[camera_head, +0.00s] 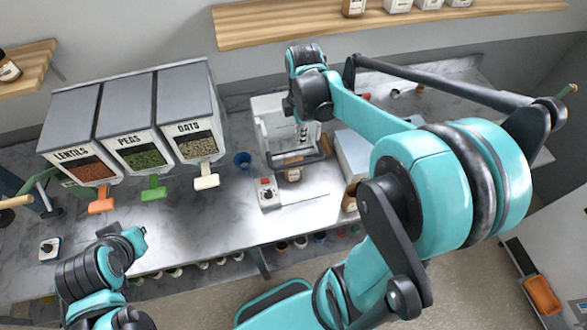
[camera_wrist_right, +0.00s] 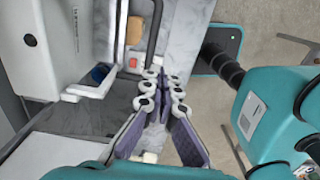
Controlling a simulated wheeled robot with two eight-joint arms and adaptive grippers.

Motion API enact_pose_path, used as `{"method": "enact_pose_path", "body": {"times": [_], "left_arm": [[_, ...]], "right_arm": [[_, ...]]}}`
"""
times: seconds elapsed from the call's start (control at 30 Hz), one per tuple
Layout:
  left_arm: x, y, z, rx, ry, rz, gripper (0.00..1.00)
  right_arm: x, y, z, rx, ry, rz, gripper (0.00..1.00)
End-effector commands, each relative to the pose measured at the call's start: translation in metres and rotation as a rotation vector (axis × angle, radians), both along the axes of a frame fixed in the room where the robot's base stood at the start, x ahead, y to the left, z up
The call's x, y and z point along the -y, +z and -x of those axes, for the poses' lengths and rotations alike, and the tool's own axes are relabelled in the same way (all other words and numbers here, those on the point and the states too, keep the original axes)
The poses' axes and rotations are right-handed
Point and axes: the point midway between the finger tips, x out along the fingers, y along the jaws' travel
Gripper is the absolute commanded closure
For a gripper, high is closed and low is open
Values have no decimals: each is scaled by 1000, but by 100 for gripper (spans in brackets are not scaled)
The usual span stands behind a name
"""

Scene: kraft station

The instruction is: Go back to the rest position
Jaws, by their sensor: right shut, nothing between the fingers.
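My right arm reaches up and across the right half of the head view, its forearm coming back over the counter. My right gripper (camera_head: 302,138) hangs in front of the white machine (camera_head: 268,110) at the back of the counter. In the right wrist view the right gripper (camera_wrist_right: 163,88) has its fingers together, with nothing between them. Parts of my left arm show at the lower left of the head view, but its gripper does not show.
Dispensers for lentils (camera_head: 78,150), peas (camera_head: 130,130) and oats (camera_head: 188,120) stand at the left of the counter. A blue cup (camera_head: 242,159) and a small box with a red button (camera_head: 267,191) stand near the machine. The metal counter front (camera_head: 215,222) is clear.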

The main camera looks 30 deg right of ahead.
Motion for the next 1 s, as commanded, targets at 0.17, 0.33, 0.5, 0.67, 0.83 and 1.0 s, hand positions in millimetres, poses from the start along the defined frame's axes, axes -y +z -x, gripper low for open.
{"method": "enact_pose_path", "body": {"times": [0.17,0.33,0.5,0.67,0.83,1.0], "left_arm": [[0,0,0,0,0,0,100],[0,-5,0,0,0,0,100],[0,-47,0,0,0,0,100],[0,-110,0,0,0,0,100],[0,-172,0,0,0,0,100],[0,-222,0,0,0,0,100]], "right_arm": [[0,0,0,0,0,0,100],[-2,-4,1,7,-14,2,100],[-18,-34,12,84,-174,10,100],[-43,-83,32,226,-469,-20,100],[-67,-137,53,373,-796,-121,100],[-87,-186,70,475,-1074,-267,100]]}}
